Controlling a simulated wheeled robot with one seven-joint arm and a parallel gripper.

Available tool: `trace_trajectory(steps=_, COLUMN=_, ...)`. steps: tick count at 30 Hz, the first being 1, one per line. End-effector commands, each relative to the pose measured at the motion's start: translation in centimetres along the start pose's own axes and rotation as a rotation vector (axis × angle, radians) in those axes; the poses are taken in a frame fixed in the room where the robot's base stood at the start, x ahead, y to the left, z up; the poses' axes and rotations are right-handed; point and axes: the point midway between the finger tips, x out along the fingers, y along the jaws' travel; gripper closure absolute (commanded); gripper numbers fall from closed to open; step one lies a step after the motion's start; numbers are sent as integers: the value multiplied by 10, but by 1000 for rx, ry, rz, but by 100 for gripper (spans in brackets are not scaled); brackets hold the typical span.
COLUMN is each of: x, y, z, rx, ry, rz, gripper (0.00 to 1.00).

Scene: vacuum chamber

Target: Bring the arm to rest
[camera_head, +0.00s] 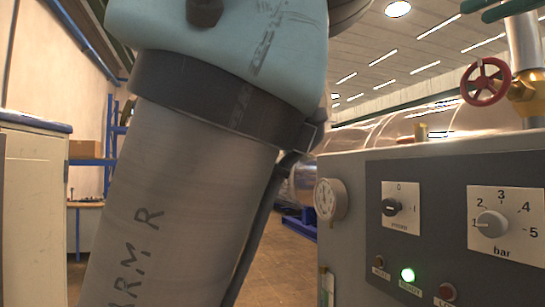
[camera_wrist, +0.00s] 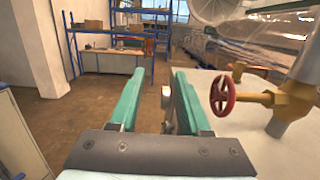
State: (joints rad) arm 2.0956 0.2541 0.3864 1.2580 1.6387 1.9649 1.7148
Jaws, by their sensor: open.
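My gripper (camera_wrist: 160,88) shows in the wrist view with its two green fingers apart and nothing between them. It points out over the room, with a red handwheel (camera_wrist: 222,94) on a brass valve to the right of its right finger, apart from it. In the head view my grey arm link, marked "ARM R", and a light blue joint fill the left and middle.
A control panel (camera_head: 440,175) with a power switch (camera_head: 391,207), a bar dial (camera_head: 491,224), a lit green lamp (camera_head: 407,275) and a gauge (camera_head: 325,199) stands at the right. The red handwheel (camera_head: 485,82) is above it. Blue shelves (camera_wrist: 115,45) stand farther back; the floor before them is clear.

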Motion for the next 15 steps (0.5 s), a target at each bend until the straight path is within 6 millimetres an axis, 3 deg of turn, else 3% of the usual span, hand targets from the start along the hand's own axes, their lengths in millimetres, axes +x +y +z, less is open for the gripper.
trace_trajectory(steps=8, x=44, y=-20, z=-46, rx=7, ry=66, rz=2, gripper=52)
trace_trajectory(steps=11, x=66, y=-27, z=-72, rx=6, ry=107, rz=5, gripper=52)
trace_trajectory(steps=15, x=106, y=-34, z=-121, rx=-8, ry=189, rz=24, gripper=52)
